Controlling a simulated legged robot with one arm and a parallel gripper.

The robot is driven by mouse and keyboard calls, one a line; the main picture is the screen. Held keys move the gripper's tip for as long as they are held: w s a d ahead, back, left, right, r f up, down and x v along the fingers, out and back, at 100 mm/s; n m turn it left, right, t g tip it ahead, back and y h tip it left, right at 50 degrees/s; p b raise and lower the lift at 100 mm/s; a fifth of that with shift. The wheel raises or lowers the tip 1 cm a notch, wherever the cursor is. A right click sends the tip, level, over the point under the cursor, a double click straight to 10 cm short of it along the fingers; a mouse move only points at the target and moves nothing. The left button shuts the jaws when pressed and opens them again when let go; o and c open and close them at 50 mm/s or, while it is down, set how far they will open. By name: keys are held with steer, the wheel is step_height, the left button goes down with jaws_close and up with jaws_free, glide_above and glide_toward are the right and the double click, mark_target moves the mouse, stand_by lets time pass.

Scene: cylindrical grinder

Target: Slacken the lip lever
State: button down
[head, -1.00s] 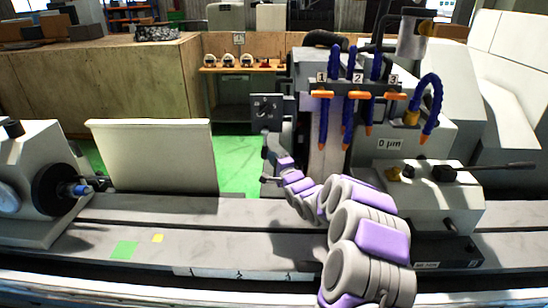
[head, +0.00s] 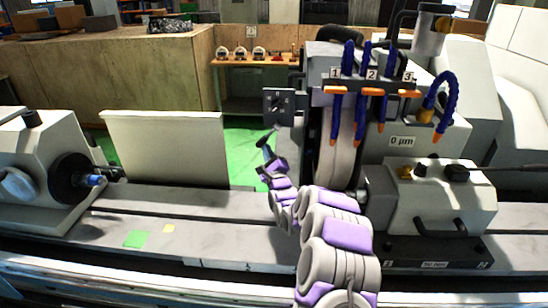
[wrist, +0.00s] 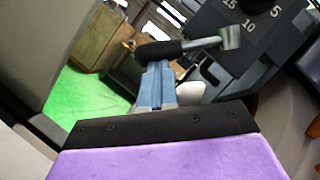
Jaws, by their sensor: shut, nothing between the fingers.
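The lever has a black grip and a metal hub. In the wrist view its black grip (wrist: 160,49) lies across the picture just beyond my fingertips, with the hub at its right end beside a dark plate. In the head view the lever (head: 264,140) is small, below the square dial plate (head: 279,102). My gripper (head: 270,158) is right below the lever. In the wrist view my gripper (wrist: 157,68) is shut with nothing held, its bluish fingers pointing at the grip. I cannot tell whether they touch it.
The wheel housing with blue coolant hoses (head: 361,90) and orange nozzles stands right of my gripper. A white panel (head: 165,148) stands on the machine bed to the left, near the workhead (head: 45,165). A shelf with gauges (head: 255,61) is at the back.

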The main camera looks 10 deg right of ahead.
steer(key=a+m+h+b, duration=0.1)
steer(key=a+m+t+b, duration=0.1)
steer(key=m, duration=0.1)
steer(key=shift+w+r+m+h, duration=0.2)
steer(key=shift+r+m+h, duration=0.1)
steer(key=shift+r+h, duration=0.1)
steer(key=shift+a+r+b, duration=0.35)
steer(key=shift+a+b, duration=0.05)
steer(key=shift+b, duration=0.2)
steer(key=a+p+v, duration=0.1)
steer(key=v, duration=1)
steer(key=shift+s+d+f+p, duration=0.3)
steer(key=shift+s+d+p, duration=0.05)
steer(key=shift+d, duration=0.15)
